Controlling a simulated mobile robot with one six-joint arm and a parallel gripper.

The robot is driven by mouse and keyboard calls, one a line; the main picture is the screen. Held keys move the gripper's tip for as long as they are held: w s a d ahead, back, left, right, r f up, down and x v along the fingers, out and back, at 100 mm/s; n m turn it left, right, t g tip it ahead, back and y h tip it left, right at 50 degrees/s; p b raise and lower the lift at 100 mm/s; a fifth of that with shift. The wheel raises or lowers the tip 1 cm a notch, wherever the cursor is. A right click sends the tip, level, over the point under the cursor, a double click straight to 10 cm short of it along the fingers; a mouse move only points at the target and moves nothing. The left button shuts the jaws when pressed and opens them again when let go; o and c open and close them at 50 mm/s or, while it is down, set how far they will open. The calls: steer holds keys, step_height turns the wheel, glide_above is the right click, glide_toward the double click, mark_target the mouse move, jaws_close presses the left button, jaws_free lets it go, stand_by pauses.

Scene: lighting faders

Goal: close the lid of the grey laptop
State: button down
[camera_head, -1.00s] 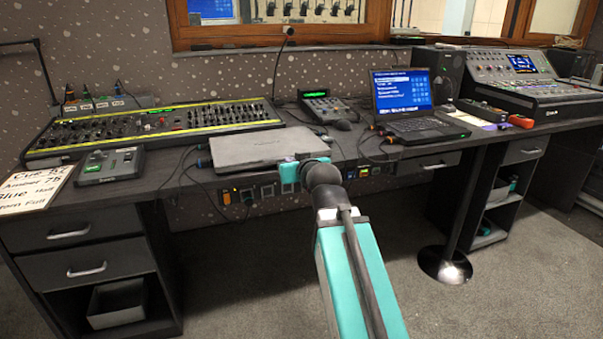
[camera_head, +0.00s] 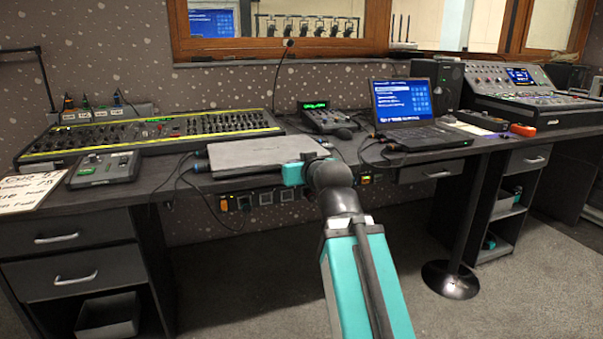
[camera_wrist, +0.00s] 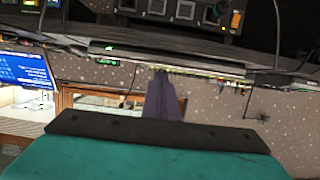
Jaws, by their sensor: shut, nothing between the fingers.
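The grey laptop (camera_head: 255,154) lies as a flat, thin slab on the desk in the head view, its lid down on its base as far as I can see. In the wrist view, which is upside down, the laptop (camera_wrist: 175,55) shows edge-on as a thin dark slab with a small green light. My gripper (camera_wrist: 160,78) is shut and empty, its fingers pointing toward the laptop's front edge; I cannot tell whether they touch it. In the head view, my teal wrist is at the laptop's front right corner and the fingertips are hidden.
A black laptop (camera_head: 413,115) with a lit blue screen stands open to the right. A lighting console (camera_head: 150,135) and a small control box (camera_head: 103,170) are on the left. Cables and sockets hang along the desk (camera_head: 300,187) front. A pole stand (camera_head: 455,270) is at right.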

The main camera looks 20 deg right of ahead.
steer(key=b+v, duration=0.6)
steer(key=shift+r, duration=0.35)
stand_by(0.3)
steer(key=shift+w, duration=0.1)
stand_by(0.4)
